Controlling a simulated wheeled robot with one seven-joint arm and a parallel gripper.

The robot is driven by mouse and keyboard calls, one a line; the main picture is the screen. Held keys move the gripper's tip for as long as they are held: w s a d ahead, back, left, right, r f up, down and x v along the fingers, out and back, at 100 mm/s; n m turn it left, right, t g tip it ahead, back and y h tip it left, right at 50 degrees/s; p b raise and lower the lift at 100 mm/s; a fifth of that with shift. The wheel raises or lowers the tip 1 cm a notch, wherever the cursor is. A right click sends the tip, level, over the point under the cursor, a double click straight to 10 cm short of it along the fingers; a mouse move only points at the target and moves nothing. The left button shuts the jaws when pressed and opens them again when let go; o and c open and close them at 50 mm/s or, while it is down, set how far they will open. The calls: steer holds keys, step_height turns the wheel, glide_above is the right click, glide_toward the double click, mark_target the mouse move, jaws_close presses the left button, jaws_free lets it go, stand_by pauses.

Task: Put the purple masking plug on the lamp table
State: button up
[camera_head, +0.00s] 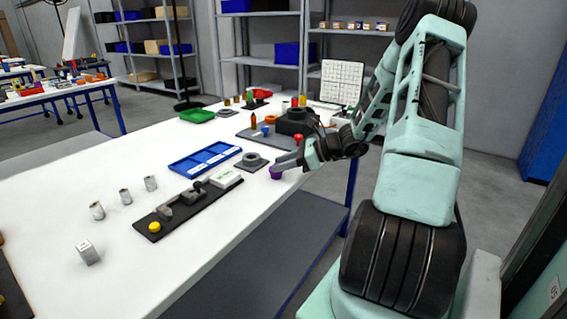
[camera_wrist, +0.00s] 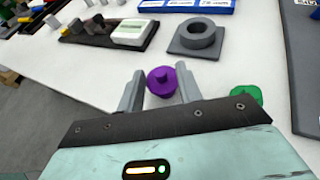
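The purple masking plug (camera_head: 275,175) stands on the white worktable (camera_head: 60,190) near its front edge, with a small knob on top. In the wrist view the plug (camera_wrist: 163,82) lies between my two fingertips. My gripper (camera_wrist: 160,88) is open around it, with a thin gap visible at the left finger; contact at the right finger is unclear. In the head view my gripper (camera_head: 287,164) reaches down from the right and partly covers the plug. No table is clearly recognisable as the lamp table; another table (camera_head: 60,95) with small items stands at the far left.
A grey ring on a square base (camera_wrist: 200,38) is just beyond the plug. A green object (camera_wrist: 246,95) is beside the right finger. A blue tray (camera_head: 205,157) and a black fixture board (camera_head: 188,206) lie to the left.

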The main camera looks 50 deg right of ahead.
steer(key=shift+r, duration=0.15)
steer(key=v, duration=1.2)
steer(key=w+a+n+g, duration=0.2)
steer(key=a+n+g, duration=0.5)
steer(key=a, duration=0.8)
steer(key=w+a+n+g, duration=0.35)
steer(key=a+n, duration=0.55)
steer(key=a, duration=0.6)
steer(key=s+a+n+h, duration=0.6)
steer(key=s+a+n, duration=1.1)
steer(key=a+n, duration=0.3)
steer(key=shift+s+a+r+n+g+h, duration=0.2)
steer(key=shift+a+r+n+g+h, duration=0.1)
steer(key=shift+a+r+n+g, duration=0.25)
steer(key=shift+d+f, duration=0.15)
